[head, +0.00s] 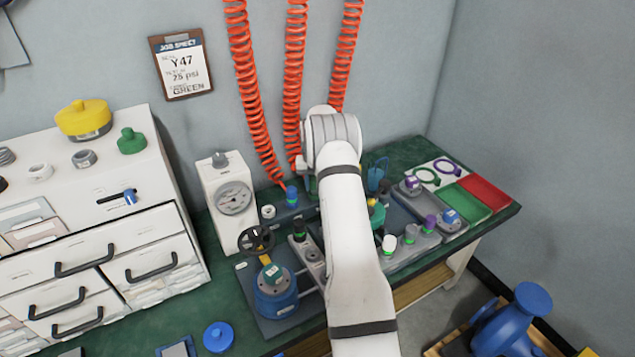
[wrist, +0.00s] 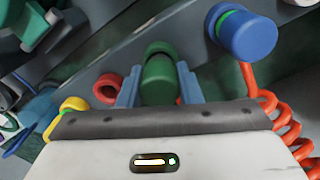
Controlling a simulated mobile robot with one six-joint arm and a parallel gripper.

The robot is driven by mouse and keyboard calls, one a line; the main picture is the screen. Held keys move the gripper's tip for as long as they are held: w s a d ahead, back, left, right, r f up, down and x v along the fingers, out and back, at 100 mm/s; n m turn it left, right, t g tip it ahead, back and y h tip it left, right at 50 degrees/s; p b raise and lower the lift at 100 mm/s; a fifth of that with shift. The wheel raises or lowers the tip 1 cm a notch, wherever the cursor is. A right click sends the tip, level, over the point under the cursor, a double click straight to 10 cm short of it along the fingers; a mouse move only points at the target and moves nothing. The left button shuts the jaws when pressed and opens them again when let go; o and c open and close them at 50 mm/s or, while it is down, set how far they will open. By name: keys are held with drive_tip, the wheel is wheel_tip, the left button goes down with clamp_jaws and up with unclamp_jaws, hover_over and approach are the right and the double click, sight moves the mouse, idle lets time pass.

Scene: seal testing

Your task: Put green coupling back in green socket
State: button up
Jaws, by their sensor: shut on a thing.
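The green coupling (wrist: 158,82) sits between the two blue fingers of my gripper (wrist: 157,76) in the wrist view. The gripper is shut on it. A grey rail or bar lies right behind the coupling; I cannot tell whether they touch. In the head view my own arm covers the gripper and most of the coupling. I cannot make out the green socket in either view.
A blue coupling (wrist: 243,34) with a red coiled hose stands right of my gripper; it also shows in the head view (head: 291,195). A gauge box (head: 230,197) and blue pot (head: 275,295) stand on the crowded bench.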

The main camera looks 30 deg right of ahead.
drive_tip(key=shift+f, duration=0.25)
drive_tip(key=o, duration=1.1)
drive_tip(key=shift+r, duration=3.9)
